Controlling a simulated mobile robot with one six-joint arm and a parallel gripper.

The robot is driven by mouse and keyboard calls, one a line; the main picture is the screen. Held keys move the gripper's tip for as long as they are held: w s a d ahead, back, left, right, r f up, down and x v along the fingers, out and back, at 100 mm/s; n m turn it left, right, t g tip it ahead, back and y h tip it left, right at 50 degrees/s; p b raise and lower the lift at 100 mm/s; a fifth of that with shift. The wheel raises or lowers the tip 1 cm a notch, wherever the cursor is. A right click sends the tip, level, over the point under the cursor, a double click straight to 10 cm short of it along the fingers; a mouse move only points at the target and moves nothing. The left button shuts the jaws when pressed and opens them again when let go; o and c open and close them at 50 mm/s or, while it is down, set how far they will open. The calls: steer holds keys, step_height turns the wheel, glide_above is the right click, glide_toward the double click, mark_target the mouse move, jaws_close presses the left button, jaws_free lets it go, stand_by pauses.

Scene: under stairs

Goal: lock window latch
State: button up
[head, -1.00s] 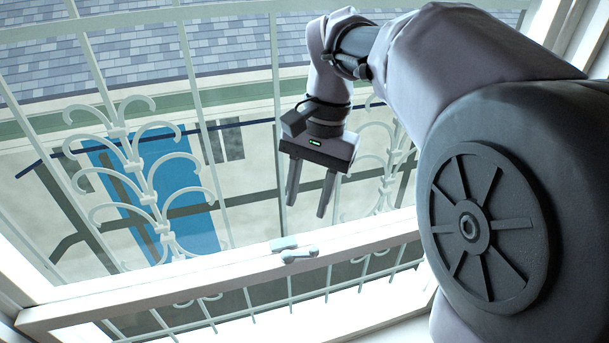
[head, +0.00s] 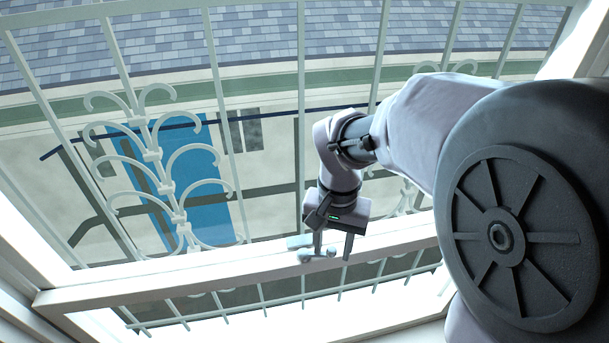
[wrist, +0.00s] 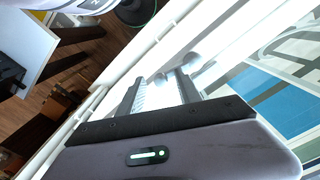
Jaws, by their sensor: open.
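The window latch (head: 318,255) is a small pale grey lever with rounded ends on the white window rail (head: 200,275). In the head view, my gripper (head: 333,258) points down right at the latch, with its fingers apart. One finger overlaps the latch in the picture, and the other is to its right. I cannot tell whether they touch it. In the wrist view, the open fingers of my gripper (wrist: 162,92) reach toward the rail, and rounded grey latch parts (wrist: 191,62) show near their tips. Part of the latch is hidden by the fingers.
A white metal grille (head: 180,190) with scrolls stands behind the window. My arm fills the right of the head view. In the wrist view, a white table (wrist: 25,55) and wooden floor (wrist: 75,60) lie to the left, with a dark round object (wrist: 135,10) at the top.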

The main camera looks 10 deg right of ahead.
steer(key=shift+w+f, duration=0.1)
steer(key=shift+w, duration=0.15)
steer(key=shift+s, duration=0.1)
jaws_close()
steer(key=shift+w+d+n+p, duration=0.15)
steer(key=shift+w+n+p, duration=0.4)
steer(key=shift+n, duration=0.95)
steer(key=shift+w, duration=0.15)
jaws_free()
steer(key=shift+w, duration=0.1)
step_height(320, 180, up, 18)
steer(key=p, duration=0.1)
steer(key=shift+f, duration=0.25)
